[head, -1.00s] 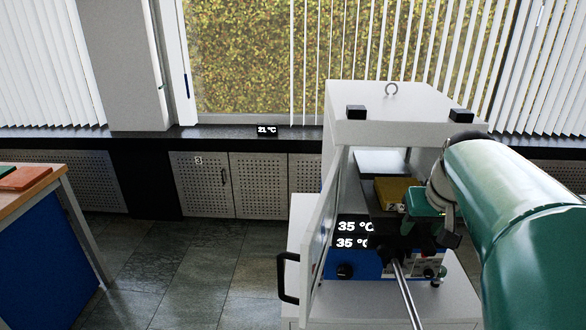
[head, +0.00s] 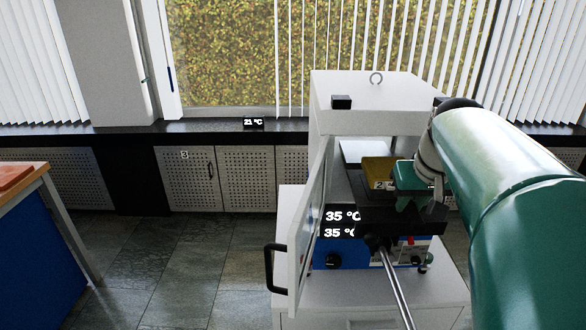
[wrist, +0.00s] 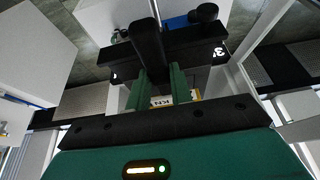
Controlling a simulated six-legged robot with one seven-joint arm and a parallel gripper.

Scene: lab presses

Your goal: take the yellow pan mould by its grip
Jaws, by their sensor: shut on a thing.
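The yellow pan mould (head: 378,171) sits inside the open press, level with the dark platen, with a "2" on its front face. My green gripper (head: 408,177) is at its right front side in the head view. In the wrist view, the two green fingers of my gripper (wrist: 160,90) stand either side of a yellow, labelled part of the mould (wrist: 164,97). My gripper is shut on the mould.
The white press (head: 350,92) stands on a white cabinet. Its door (head: 308,225) is open on the left, and a steel lever (head: 396,285) sticks out in front. A blue-sided bench (head: 35,245) stands far left. The floor between them is clear.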

